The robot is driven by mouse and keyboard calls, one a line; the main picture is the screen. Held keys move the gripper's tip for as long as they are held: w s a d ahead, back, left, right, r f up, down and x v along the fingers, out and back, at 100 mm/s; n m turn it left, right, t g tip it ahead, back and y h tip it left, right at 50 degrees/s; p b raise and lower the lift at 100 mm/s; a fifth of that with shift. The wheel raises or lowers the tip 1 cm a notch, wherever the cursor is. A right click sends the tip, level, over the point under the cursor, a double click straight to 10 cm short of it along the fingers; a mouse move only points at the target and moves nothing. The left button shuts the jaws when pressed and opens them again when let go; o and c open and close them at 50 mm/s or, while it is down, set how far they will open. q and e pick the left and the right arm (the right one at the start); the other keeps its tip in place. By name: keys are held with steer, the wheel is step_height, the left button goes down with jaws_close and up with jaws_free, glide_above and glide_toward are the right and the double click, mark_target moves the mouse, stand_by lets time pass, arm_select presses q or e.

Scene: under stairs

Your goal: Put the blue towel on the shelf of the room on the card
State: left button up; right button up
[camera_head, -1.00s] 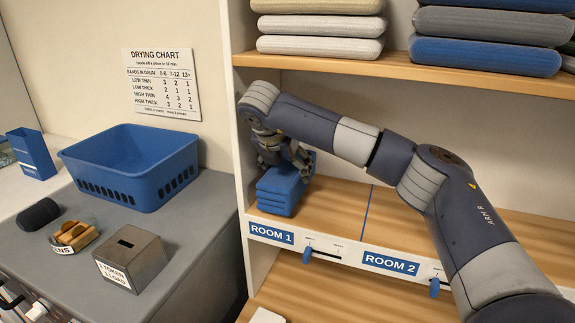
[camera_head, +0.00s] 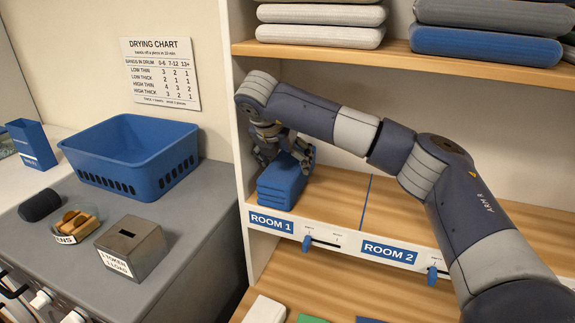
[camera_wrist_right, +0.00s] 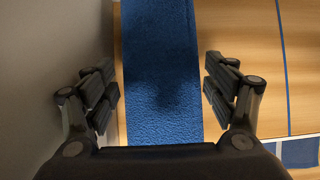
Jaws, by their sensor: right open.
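The blue towel (camera_head: 281,187) lies folded on the left bay of the shelf (camera_head: 334,199), above the ROOM 1 label (camera_head: 271,223). My right gripper (camera_head: 282,158) is open just above and behind the towel. In the right wrist view the towel (camera_wrist_right: 161,60) lies between the two spread fingers of the gripper (camera_wrist_right: 162,92), with a gap on each side. The ROOM 2 label (camera_head: 390,252) marks the bay to the right. No card with a room shows clearly. My left gripper is not in view.
A blue basket (camera_head: 130,155), a token box (camera_head: 132,247) and a tray of wooden tokens (camera_head: 76,224) stand on the grey machine top at left. Folded towels (camera_head: 487,44) fill the shelf above. The ROOM 2 bay (camera_head: 400,215) is bare.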

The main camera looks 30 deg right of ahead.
steer(key=b+v, duration=0.2)
steer(key=v, duration=0.7)
steer(key=shift+s+a+r+b, duration=0.1)
steer(key=shift+a+r+b, duration=0.1)
steer(key=shift+b, duration=0.2)
steer(key=shift+s+r, duration=0.15)
steer(key=shift+r, duration=0.15)
steer(key=shift+a, duration=0.1)
